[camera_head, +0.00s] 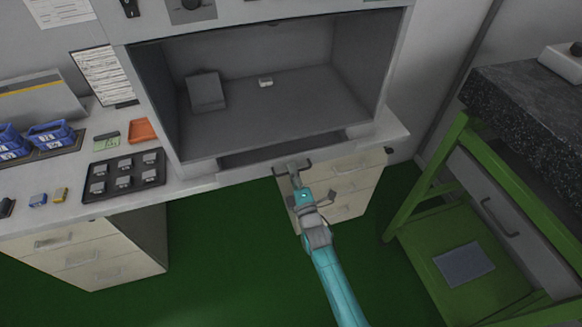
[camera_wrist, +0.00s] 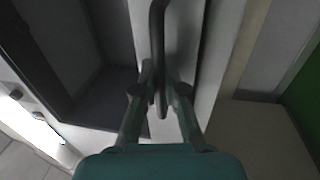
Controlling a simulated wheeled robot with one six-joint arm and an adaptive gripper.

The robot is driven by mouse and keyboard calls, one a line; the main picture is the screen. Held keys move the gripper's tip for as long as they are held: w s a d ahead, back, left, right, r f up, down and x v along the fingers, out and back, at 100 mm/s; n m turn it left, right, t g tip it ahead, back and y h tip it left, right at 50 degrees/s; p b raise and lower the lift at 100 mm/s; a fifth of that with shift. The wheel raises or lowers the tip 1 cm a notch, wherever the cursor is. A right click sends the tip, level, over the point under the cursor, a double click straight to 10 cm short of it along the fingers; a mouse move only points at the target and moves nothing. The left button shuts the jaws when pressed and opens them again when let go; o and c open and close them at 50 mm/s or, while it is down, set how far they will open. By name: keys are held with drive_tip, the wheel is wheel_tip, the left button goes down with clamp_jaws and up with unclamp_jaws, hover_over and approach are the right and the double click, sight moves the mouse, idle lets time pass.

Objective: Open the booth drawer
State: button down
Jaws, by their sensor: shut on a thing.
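The booth (camera_head: 205,130) stands on the workbench with its grey chamber open to the front. Below the chamber is the booth drawer (camera_head: 240,175), with a pale front panel. A dark gap behind the panel shows the drawer partly pulled out. My gripper (camera_head: 293,170) is at the drawer front, shut on the dark bar handle (camera_head: 280,170). In the wrist view, the handle (camera_wrist: 158,40) runs between the fingers of my gripper (camera_wrist: 162,98). The drawer front (camera_wrist: 190,40) lies behind the handle, with the dark drawer interior to its left.
A grey block (camera_head: 206,92) and a small white item (camera_head: 265,82) lie in the chamber. A black tray (camera_head: 125,188) of small parts and blue bins (camera_head: 50,135) are on the bench at left. A green-framed table (camera_head: 425,190) stands at right. Green floor is clear below.

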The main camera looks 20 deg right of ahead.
drive_tip(key=s, duration=1.8)
drive_tip(key=c, duration=1.2)
unclamp_jaws()
drive_tip(key=shift+w, duration=0.1)
drive_tip(key=s, duration=0.4)
drive_tip(key=s+f, duration=0.1)
drive_tip(key=s, duration=0.3)
drive_tip(key=s+f, duration=0.1)
drive_tip(key=s, duration=0.2)
drive_tip(key=shift+s+f, duration=0.15)
drive_tip(key=shift+s, duration=0.25)
drive_tip(key=s+r+m+g, duration=0.1)
drive_tip(key=s+r+m, duration=0.3)
drive_tip(key=s+m, duration=0.2)
drive_tip(key=s+r+m+g, duration=0.2)
drive_tip(key=s+r+m, duration=0.2)
drive_tip(key=s, duration=0.5)
drive_tip(key=s+r+m+g, duration=0.2)
drive_tip(key=s+r+m, duration=0.2)
drive_tip(key=s+m, duration=0.4)
drive_tip(key=shift+d, duration=0.15)
